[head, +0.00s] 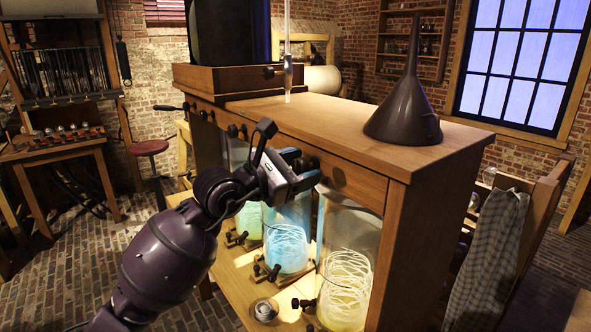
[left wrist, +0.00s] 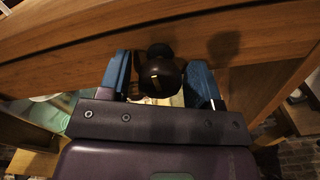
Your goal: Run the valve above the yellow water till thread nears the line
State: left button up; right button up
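The jar of yellow water (head: 345,285) is the rightmost glass jar under the wooden bench top, with pale tangled thread in its lower part. I cannot make out a line on its glass. My left gripper (head: 305,168) is at the bench's front rail, above and slightly left of this jar. In the left wrist view, a dark round valve knob (left wrist: 162,76) sits between the blue fingers of my left gripper (left wrist: 161,84). The fingers stand apart around it, with a gap showing on the left side. My right gripper is not in view.
A jar of blue water (head: 287,240) and a greenish one (head: 249,220) stand to the left. Small taps are near the jars' bases. A dark funnel (head: 404,112) stands on the bench top (head: 330,122). A checked cloth (head: 487,250) hangs at right.

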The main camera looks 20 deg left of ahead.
pick_arm(q)
jog(key=shift+o, duration=1.3)
jog(key=shift+v, duration=2.5)
